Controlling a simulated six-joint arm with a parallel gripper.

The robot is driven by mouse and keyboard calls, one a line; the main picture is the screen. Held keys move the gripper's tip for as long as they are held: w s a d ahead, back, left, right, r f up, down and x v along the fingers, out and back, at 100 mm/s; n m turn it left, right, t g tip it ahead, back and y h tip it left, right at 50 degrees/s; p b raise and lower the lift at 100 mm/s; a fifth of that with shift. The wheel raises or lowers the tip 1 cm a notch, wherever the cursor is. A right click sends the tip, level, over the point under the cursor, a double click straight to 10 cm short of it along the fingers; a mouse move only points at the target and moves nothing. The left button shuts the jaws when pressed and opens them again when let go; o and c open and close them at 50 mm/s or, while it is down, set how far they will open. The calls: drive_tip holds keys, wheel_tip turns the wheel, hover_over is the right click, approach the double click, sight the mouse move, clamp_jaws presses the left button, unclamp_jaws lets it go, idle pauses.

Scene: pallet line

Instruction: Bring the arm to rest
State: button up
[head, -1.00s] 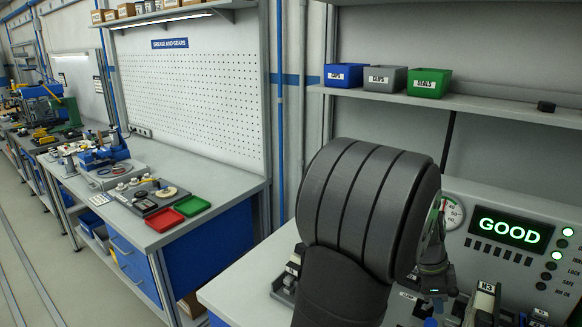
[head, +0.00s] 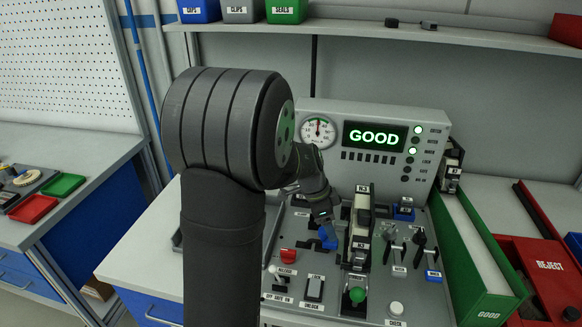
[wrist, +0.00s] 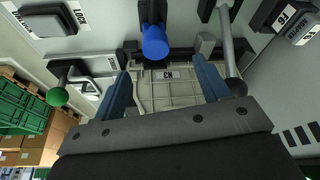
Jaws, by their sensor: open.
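My gripper shows in the head view (head: 326,222), pointing down over the left part of the test panel (head: 300,258). In the wrist view its two blue-grey fingers (wrist: 162,70) stand wide apart, with nothing held between them. My thick dark arm hides the left side of the bench in the head view.
The panel carries levers, a green button (head: 357,295) and an upright part (head: 360,228). The display (head: 375,136) reads GOOD. A green GOOD chute (head: 480,260) and a red REJECT bin (head: 545,270) stand right. A shelf (head: 350,32) with bins runs above.

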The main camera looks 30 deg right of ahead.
drive_tip(key=o, duration=0.3)
drive_tip(key=shift+d+r, duration=0.1)
drive_tip(key=shift+r, duration=0.1)
drive_tip(key=o, duration=0.3)
drive_tip(key=shift+d+r+n, duration=0.1)
drive_tip(key=shift+r+n, duration=0.3)
drive_tip(key=s+d+r+n+t+y, duration=0.1)
drive_tip(key=s+d+r+n+t, duration=0.15)
drive_tip(key=r+n, duration=0.55)
drive_tip(key=s+d+r+n+t+y, duration=0.15)
drive_tip(key=d+r+n+t, duration=0.35)
drive_tip(key=r, duration=0.6)
drive_tip(key=a+x, duration=0.1)
drive_tip(key=x, duration=0.9)
drive_tip(key=shift+s+a+f+n+g, duration=0.25)
drive_tip(key=shift+s+a+n+g, duration=0.05)
drive_tip(key=shift+s+a+g, duration=0.1)
drive_tip(key=v, duration=1)
